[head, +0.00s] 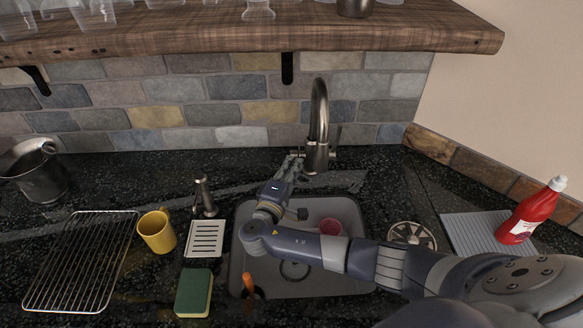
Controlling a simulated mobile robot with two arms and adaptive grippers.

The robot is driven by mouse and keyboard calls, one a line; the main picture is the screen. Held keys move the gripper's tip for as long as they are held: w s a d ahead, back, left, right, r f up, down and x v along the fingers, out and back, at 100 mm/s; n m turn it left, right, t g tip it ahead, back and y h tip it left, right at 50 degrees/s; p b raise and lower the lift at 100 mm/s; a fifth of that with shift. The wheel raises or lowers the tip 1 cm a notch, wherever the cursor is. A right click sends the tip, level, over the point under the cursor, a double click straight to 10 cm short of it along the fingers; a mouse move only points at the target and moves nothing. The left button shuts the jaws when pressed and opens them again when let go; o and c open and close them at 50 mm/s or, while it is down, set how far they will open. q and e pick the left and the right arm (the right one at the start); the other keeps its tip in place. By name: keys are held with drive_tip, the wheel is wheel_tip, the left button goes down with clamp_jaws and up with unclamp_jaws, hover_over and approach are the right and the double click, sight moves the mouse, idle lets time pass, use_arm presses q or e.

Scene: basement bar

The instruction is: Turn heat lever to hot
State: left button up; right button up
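The tall metal faucet (319,120) stands behind the sink (236,268), its spout curving toward me. My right arm reaches in from the right across the sink. My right gripper (294,160) is at the left side of the faucet base, close to or touching it. The heat lever cannot be clearly made out there; the gripper covers that spot. The fingers are small and seen from behind, so I cannot tell whether they are open or shut. My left gripper is out of view.
A pink-red cup (331,227) and an orange-handled item (248,284) are in the sink. A soap dispenser (205,197), yellow mug (157,232), sponge (194,293) and wire rack (76,262) stand left. A red bottle (533,211) is right. A wooden shelf (250,36) hangs above.

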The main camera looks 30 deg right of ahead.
drive_tip(key=shift+o, duration=1.3)
drive_tip(key=shift+d+r, duration=0.1)
drive_tip(key=shift+d, duration=0.2)
wheel_tip(320, 180, up, 9)
drive_tip(key=shift+w+r, duration=0.1)
drive_tip(key=shift+r, duration=0.3)
